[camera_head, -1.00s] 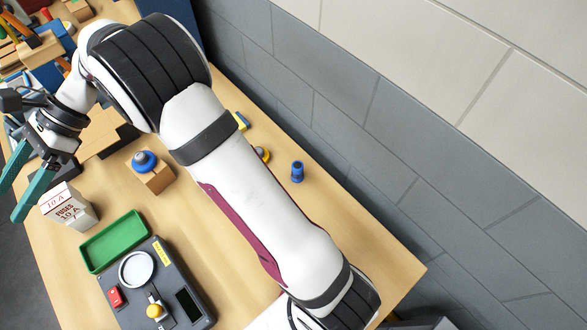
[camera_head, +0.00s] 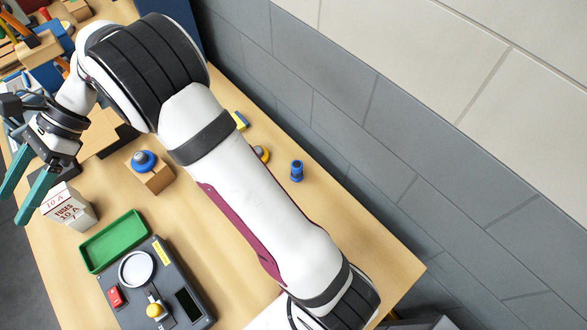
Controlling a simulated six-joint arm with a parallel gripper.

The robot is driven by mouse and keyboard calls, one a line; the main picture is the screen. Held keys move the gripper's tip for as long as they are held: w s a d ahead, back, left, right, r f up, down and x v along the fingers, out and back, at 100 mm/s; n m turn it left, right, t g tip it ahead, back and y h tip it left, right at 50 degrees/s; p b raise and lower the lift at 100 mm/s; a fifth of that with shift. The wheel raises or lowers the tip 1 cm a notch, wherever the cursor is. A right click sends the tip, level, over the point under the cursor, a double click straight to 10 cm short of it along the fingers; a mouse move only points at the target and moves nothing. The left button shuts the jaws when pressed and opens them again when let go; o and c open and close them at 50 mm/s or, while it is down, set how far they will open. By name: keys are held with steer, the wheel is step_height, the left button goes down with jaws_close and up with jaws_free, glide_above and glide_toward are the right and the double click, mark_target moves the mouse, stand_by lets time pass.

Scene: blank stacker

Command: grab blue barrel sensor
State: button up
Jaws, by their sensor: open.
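A small blue barrel-shaped piece (camera_head: 296,171) with a dark band stands upright on the right part of the wooden table, near the wall. A blue round-topped piece (camera_head: 143,161) sits on a small wooden block left of my arm; I cannot tell whether it is a sensor. My gripper (camera_head: 20,197) is at the far left, with two teal fingers apart and nothing between them. It is far from the blue barrel piece, with my arm lying between them in the picture.
A fuse box (camera_head: 70,208), a green tray (camera_head: 115,241) and a grey device (camera_head: 180,270) with a round plate and yellow knob stand at the left and front. A yellow-and-blue piece (camera_head: 240,120) and a partly hidden yellow item (camera_head: 262,154) lie beside my arm. A grey wall (camera_head: 400,150) borders the table.

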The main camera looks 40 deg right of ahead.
steer(key=s+d+f+n+g+h, duration=0.2)
steer(key=s+f+n+h, duration=0.1)
steer(key=s+f, duration=0.3)
steer(key=s+d+f+n+g+h, duration=0.2)
steer(key=s+f+h, duration=0.2)
steer(key=s+f, duration=0.2)
steer(key=s+d+f+n+g+h, duration=0.2)
steer(key=s+d+f+n+h, duration=0.45)
steer(key=s+d, duration=0.2)
steer(key=n+t+h, duration=1.1)
steer(key=n+h, duration=0.2)
steer(key=n, duration=1.1)
glide_toward(293, 169)
steer(key=x, duration=0.5)
steer(key=shift+w+d, duration=0.2)
steer(key=shift+d, duration=0.15)
steer(key=x, duration=0.5)
steer(key=shift+s+d+f, duration=0.1)
steer(key=shift+d+f, duration=0.15)
steer(key=shift+d, duration=0.1)
jaws_close()
